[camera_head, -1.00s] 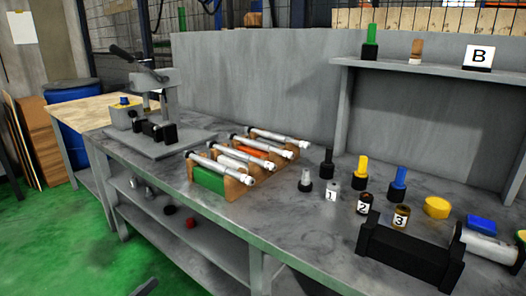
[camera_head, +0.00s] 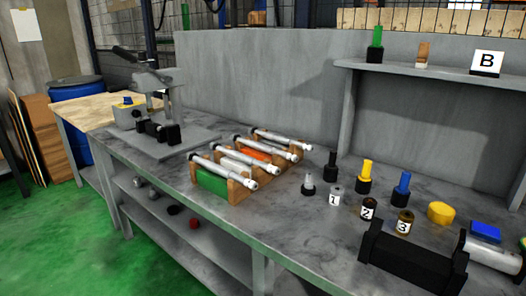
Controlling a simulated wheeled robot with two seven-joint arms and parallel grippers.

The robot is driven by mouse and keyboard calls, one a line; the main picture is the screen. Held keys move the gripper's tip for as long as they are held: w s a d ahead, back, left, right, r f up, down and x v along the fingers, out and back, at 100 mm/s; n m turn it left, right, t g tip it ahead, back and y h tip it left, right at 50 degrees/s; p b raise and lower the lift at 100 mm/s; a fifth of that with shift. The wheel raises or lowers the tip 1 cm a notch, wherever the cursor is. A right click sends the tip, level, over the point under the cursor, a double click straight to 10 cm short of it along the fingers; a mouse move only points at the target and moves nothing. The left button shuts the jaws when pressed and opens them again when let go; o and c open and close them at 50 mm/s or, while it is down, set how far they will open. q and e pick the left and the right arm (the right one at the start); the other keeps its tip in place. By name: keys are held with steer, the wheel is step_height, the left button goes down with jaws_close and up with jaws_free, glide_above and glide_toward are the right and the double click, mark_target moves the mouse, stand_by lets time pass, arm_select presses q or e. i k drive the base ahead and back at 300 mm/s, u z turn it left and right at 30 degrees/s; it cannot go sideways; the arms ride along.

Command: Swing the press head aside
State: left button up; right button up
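The grey arbor press (camera_head: 172,98) stands at the left end of the grey workbench (camera_head: 290,228). Its press head (camera_head: 152,80) sits at the top of the column, over the base plate (camera_head: 185,146). A black lever handle (camera_head: 124,53) sticks out from the head toward the upper left. Black parts (camera_head: 157,130) sit low on the press, above the plate. Neither of my grippers shows in the head view.
Wooden racks (camera_head: 240,188) with several metal cylinders lie right of the press. Numbered jars (camera_head: 368,208), coloured bottles and a black cradle (camera_head: 410,258) fill the right side. A shelf (camera_head: 430,72) hangs above. Bare bench lies before the jars.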

mark_target(143, 83)
steer(key=z, duration=0.25)
steer(key=k, duration=0.25)
steer(key=u, duration=0.9)
steer(key=i, duration=0.55)
steer(key=u, duration=0.1)
